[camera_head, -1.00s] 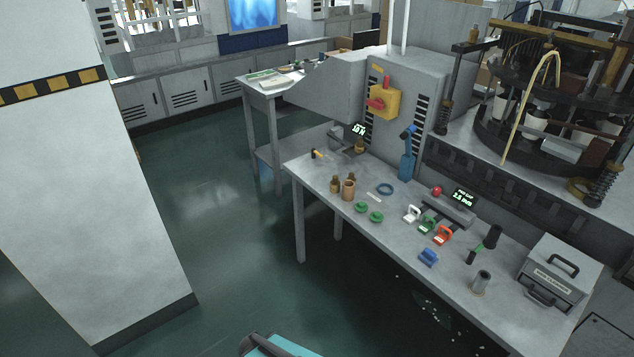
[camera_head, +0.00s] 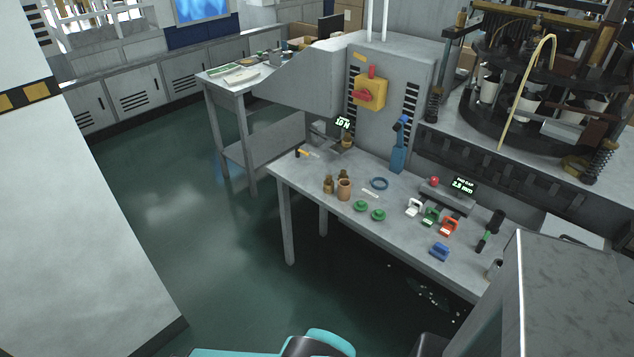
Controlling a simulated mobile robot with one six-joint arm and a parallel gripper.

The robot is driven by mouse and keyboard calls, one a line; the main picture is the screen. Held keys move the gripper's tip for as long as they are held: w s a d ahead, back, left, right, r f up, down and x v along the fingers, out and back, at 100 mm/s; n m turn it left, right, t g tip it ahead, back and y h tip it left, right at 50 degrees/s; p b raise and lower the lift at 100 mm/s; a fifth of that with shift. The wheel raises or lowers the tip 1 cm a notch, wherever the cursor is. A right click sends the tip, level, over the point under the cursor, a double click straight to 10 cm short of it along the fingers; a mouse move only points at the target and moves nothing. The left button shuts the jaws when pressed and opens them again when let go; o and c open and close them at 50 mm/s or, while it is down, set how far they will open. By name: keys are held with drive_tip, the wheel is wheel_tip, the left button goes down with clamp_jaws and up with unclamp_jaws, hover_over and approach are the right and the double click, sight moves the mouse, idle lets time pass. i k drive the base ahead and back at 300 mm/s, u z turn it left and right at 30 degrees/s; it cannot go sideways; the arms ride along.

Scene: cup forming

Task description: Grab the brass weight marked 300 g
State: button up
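A small knobbed brass-coloured weight (camera_head: 328,185) stands on the grey workbench, left of a copper-brown cylinder (camera_head: 344,190) that may be a cup or another weight. Another brass-coloured piece (camera_head: 347,142) stands at the scale with the lit display (camera_head: 343,122) at the bench's far end. All are too small to read any marking, so I cannot tell which is 300 g. My gripper is not in view; only teal and dark parts of my own body show at the bottom edge, well short of the bench.
The bench (camera_head: 400,230) also holds green knobs (camera_head: 370,210), a blue ring (camera_head: 379,183), a blue bottle (camera_head: 398,155) and coloured clips (camera_head: 430,216). A large grey box shape (camera_head: 570,300) blocks the lower right. A pillar (camera_head: 80,230) stands left; green floor (camera_head: 180,210) between is clear.

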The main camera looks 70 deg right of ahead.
sight(328, 184)
drive_tip(key=z, duration=0.2)
drive_tip(key=i, duration=0.7)
drive_tip(key=z, duration=0.7)
drive_tip(key=i, duration=0.45)
drive_tip(key=z, duration=0.25)
